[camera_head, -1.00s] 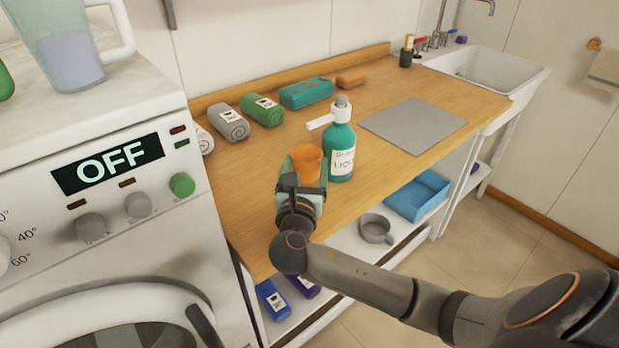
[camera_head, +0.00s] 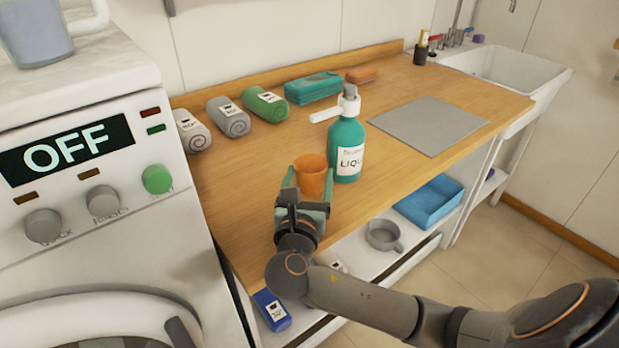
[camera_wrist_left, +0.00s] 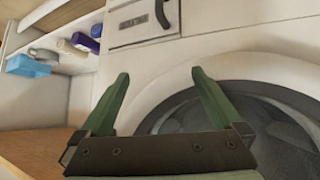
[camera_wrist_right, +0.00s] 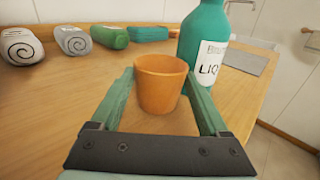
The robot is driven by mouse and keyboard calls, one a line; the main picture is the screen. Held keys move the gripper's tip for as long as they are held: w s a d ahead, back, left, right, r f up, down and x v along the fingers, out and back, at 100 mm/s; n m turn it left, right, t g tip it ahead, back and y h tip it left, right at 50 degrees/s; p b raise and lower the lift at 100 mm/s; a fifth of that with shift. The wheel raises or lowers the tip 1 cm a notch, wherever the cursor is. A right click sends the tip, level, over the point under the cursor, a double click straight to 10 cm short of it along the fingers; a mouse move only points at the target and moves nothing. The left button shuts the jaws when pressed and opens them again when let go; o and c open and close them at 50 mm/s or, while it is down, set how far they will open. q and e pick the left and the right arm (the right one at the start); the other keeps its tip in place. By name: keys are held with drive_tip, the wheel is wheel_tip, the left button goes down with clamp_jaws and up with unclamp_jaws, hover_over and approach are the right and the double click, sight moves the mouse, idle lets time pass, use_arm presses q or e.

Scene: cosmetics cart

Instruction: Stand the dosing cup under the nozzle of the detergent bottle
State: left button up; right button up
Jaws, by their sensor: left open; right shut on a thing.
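The orange dosing cup (camera_head: 311,174) is upright between the fingers of my right gripper (camera_head: 312,180), which is shut on it; the right wrist view shows the cup (camera_wrist_right: 160,84) between the green fingers. The teal detergent bottle (camera_head: 346,150) stands on the wooden counter, just behind and to the right of the cup. Its white nozzle (camera_head: 325,115) points left in the head view, above and behind the cup. Whether the cup touches the counter, I cannot tell. My left gripper (camera_wrist_left: 160,85) is open and empty in front of the washing machine, and is out of the head view.
Rolled towels (camera_head: 229,116) and a teal pack (camera_head: 313,88) lie along the back of the counter (camera_head: 240,190). A grey mat (camera_head: 428,125) lies right of the bottle. The washing machine (camera_head: 190,225) stands at left. A blue tray (camera_head: 428,203) is on the shelf below.

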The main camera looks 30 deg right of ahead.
drive_tip(key=shift+f, duration=0.1)
drive_tip(key=o, duration=1)
drive_tip(key=shift+f, duration=0.1)
drive_tip(key=o, duration=0.3)
